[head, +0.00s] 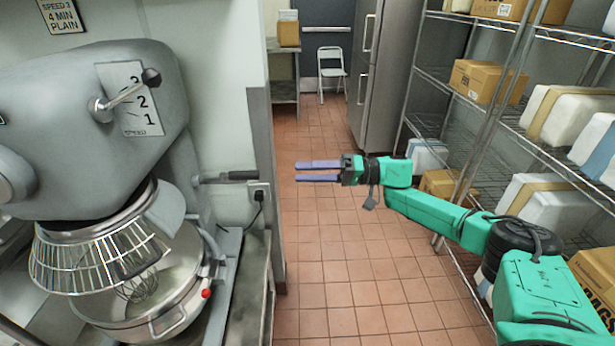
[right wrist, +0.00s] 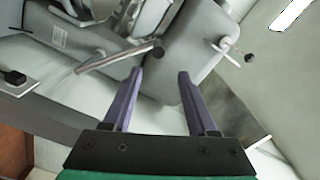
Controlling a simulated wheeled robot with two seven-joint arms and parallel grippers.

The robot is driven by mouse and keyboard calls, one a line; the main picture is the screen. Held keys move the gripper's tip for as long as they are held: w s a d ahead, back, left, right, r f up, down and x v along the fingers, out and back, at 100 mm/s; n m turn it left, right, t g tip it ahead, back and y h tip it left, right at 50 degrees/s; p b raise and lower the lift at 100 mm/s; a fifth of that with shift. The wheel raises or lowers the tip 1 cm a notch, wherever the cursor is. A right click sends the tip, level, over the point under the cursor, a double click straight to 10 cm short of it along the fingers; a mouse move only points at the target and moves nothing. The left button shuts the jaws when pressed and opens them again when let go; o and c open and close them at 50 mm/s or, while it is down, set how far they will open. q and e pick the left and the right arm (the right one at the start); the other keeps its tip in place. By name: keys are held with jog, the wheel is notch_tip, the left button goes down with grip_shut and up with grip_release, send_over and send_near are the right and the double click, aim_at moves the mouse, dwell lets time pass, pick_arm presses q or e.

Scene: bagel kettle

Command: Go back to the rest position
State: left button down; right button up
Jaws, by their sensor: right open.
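My right gripper (head: 300,171) is open and empty, with two purple fingers pointing left in the head view. It is in free air over the tiled floor, to the right of the mixer and apart from it. Its fingers also show in the right wrist view (right wrist: 157,75), with the gap between them empty. The large grey mixer (head: 70,110) stands at the left. Its black-handled lever (head: 240,176) sticks out toward my right gripper, and they are apart. My left gripper does not show in either view.
The mixer's steel bowl (head: 185,285) with a whisk stands under a wire guard (head: 85,260). Wire shelves (head: 450,125) with boxes line the right side, close to my right arm. A white chair (head: 331,70) stands at the back. The tiled floor (head: 340,270) between is clear.

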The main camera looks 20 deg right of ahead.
dwell(0.4)
jog(key=w+d+f+m+t+h, duration=0.1)
jog(key=w+f+t+h, duration=0.25)
jog(key=f, duration=0.75)
jog(key=w+f+t+h, duration=0.2)
jog(key=f+t+h, duration=0.15)
jog(key=f, duration=0.75)
jog(key=s+d+f+g+h, duration=0.1)
jog(key=s+d+f+h, duration=0.15)
jog(key=f, duration=0.45)
jog(key=s+d+f+h, duration=0.1)
jog(key=s+f+h, duration=0.15)
jog(key=f, duration=0.45)
jog(key=s+d+f+g+h, duration=0.1)
jog(key=s+f+g+h, duration=0.3)
jog(key=s+f, duration=1.35)
jog(key=s+a+f+n+g, duration=0.1)
jog(key=s+f+g, duration=0.3)
jog(key=s, duration=0.9)
jog(key=s+a+f+n+g, duration=0.1)
jog(key=s+f+g, duration=0.3)
jog(key=s, duration=1)
jog(key=shift+s+a+f+n+h, duration=0.3)
jog(key=shift+a+f, duration=0.1)
jog(key=shift+a, duration=0.25)
